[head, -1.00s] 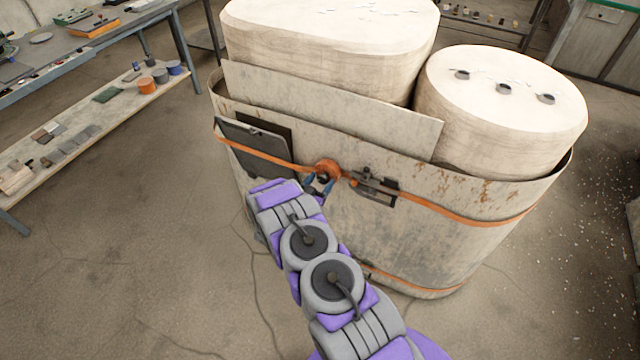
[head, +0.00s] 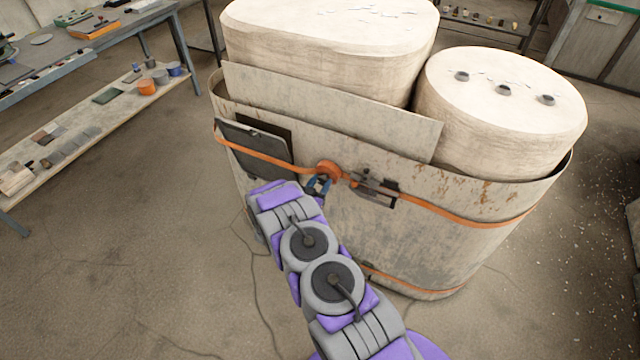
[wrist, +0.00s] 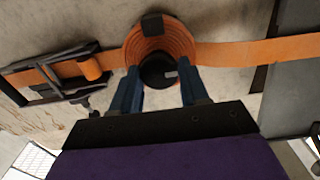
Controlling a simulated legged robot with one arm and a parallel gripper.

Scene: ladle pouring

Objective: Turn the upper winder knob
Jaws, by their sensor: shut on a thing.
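The upper winder is a round orange strap roll (head: 328,169) on the front of the large grey wrapped shell. It also shows in the wrist view (wrist: 160,40). Its dark round knob (wrist: 157,70) sits at the roll's lower middle, facing me. My gripper (wrist: 160,82) has its two blue fingers on either side of the knob, shut on it; the exact contact is partly hidden. In the head view my gripper (head: 319,186) reaches up to the roll from below.
An orange strap (head: 470,216) runs around the shell (head: 340,235) from both sides of the roll. A dark ratchet buckle (head: 375,187) sits just right of the roll, and a dark flat panel (head: 255,147) lies left. A lower strap (head: 400,282) runs near the base. Shelves (head: 90,110) stand far left.

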